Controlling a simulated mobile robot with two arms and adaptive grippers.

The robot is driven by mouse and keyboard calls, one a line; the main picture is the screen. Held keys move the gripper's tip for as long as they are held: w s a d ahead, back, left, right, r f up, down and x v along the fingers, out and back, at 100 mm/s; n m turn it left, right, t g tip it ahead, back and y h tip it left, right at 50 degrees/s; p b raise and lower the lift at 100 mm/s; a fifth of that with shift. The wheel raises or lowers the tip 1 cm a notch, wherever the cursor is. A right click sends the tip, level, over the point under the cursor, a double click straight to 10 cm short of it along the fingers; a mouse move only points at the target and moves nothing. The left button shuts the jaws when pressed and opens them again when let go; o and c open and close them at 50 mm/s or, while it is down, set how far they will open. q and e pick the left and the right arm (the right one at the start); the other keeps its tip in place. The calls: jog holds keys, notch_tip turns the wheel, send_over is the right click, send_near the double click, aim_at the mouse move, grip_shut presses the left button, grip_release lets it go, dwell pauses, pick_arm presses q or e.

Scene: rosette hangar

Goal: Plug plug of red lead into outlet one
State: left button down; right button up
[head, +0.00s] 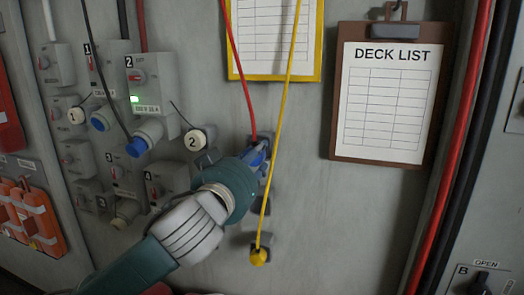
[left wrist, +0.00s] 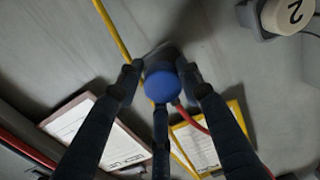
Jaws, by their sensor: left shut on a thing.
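My left gripper (head: 254,158) is shut on the blue plug of the red lead (head: 240,75), at the wall right of the outlets. In the left wrist view, the blue plug (left wrist: 163,86) sits between my left gripper's fingers (left wrist: 162,82), with the red lead curving away below. A dark mount is close behind the plug; I cannot tell whether they touch. Outlet one (head: 102,70), a grey box marked 1, is at upper left, with a blue-faced socket (head: 99,121) below it. My right gripper is not in view.
Outlet two (head: 140,80) shows a green light; a blue plug (head: 137,147) with a black lead is at its socket. A cap marked 2 (head: 192,142) hangs nearby. A yellow lead (head: 281,105) runs past my gripper to a yellow plug (head: 258,256). A deck list clipboard (head: 342,100) hangs at right.

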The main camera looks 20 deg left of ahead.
pick_arm(q)
jog(key=shift+s, duration=1.7)
